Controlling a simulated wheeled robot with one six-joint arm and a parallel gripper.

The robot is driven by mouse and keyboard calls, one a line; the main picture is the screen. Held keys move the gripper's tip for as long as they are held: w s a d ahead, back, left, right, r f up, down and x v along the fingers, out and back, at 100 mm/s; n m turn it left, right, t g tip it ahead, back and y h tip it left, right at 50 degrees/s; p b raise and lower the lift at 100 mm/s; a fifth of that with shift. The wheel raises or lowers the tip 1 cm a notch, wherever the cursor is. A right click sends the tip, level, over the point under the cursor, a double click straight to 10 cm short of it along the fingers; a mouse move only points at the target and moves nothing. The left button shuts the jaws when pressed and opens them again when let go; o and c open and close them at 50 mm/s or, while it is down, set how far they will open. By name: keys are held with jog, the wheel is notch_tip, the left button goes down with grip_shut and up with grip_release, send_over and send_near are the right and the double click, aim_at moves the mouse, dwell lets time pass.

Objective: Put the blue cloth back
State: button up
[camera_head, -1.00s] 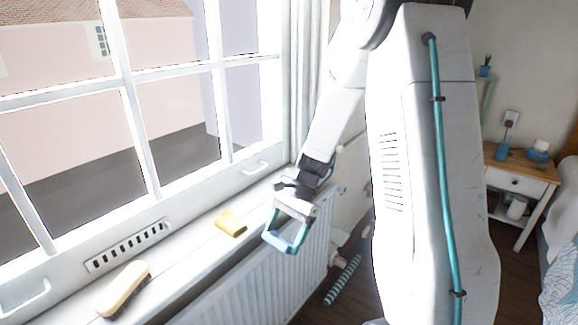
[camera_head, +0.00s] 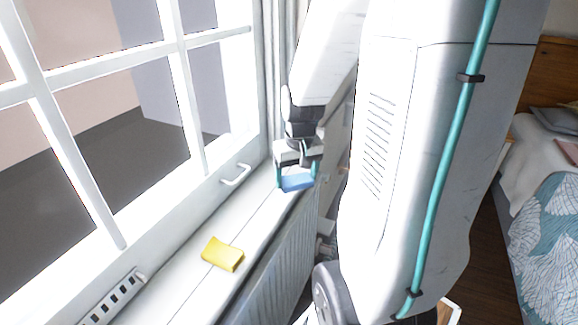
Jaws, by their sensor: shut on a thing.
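My gripper (camera_head: 297,178) hangs by the inner edge of the window sill, over the top of the radiator. It is shut on the blue cloth (camera_head: 297,183), which shows as a small blue piece between the fingertips. Most of the cloth's shape is hidden by the fingers. I cannot tell whether the cloth touches the sill.
A yellow sponge or cloth (camera_head: 222,254) lies on the white window sill (camera_head: 196,280). A window handle (camera_head: 236,175) juts out above the sill. The radiator (camera_head: 268,270) stands below the sill. A bed (camera_head: 545,190) is at the far right. The sill between sponge and gripper is clear.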

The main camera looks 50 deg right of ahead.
jog(key=w+d, duration=0.2)
jog(key=w, duration=0.1)
jog(key=w+d, duration=0.2)
jog(key=d, duration=0.1)
jog(key=w+d+f, duration=0.1)
jog(key=w+d, duration=0.1)
jog(key=w, duration=0.1)
jog(key=shift+w+d, duration=0.3)
jog(key=shift+d, duration=0.05)
notch_tip(320, 180, down, 4)
jog(key=shift+r, duration=0.2)
jog(key=o, duration=0.9)
jog(key=shift+s, duration=0.1)
jog(key=shift+o, duration=0.2)
jog(key=shift+r, duration=0.1)
notch_tip(320, 180, up, 11)
jog(key=s, duration=0.1)
jog(key=s+a+r+n, duration=0.1)
jog(key=a+r, duration=0.1)
jog(key=a, duration=0.3)
jog(key=s+a+r, duration=0.2)
jog(key=a+r, duration=0.1)
jog(key=a, duration=0.1)
jog(key=s+a+r+n, duration=0.2)
jog(key=s+a+n, duration=0.2)
jog(key=s+a, duration=1.3)
jog(key=shift+s+a+y, duration=0.3)
jog(key=shift+s+a, duration=0.05)
jog(key=shift+a, duration=0.55)
